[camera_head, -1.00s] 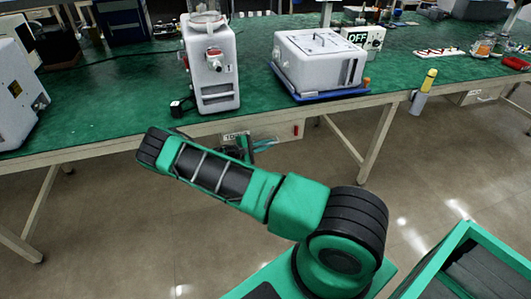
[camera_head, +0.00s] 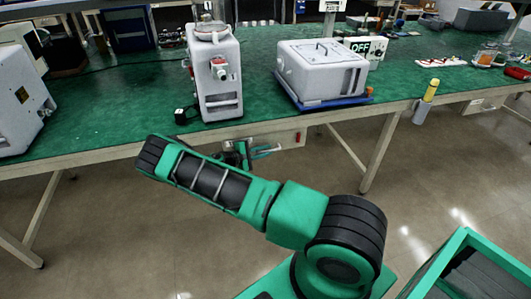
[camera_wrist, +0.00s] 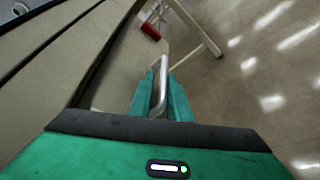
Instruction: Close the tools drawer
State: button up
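The tools drawer (camera_head: 285,140) is set under the front edge of the green-topped bench. Its pale front shows in the head view, partly hidden by my arm, and how far it stands out is hard to judge. In the wrist view its silver bar handle (camera_wrist: 163,72) runs between the two green fingers of my gripper (camera_wrist: 161,92). The fingers sit close on both sides of the handle and look shut on it. In the head view my gripper (camera_head: 241,150) is small and partly hidden behind my forearm, below the bench edge.
A bench leg (camera_head: 381,150) is right of the drawer.

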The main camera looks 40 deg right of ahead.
jog(key=v, duration=1)
jog(key=shift+f, duration=0.1)
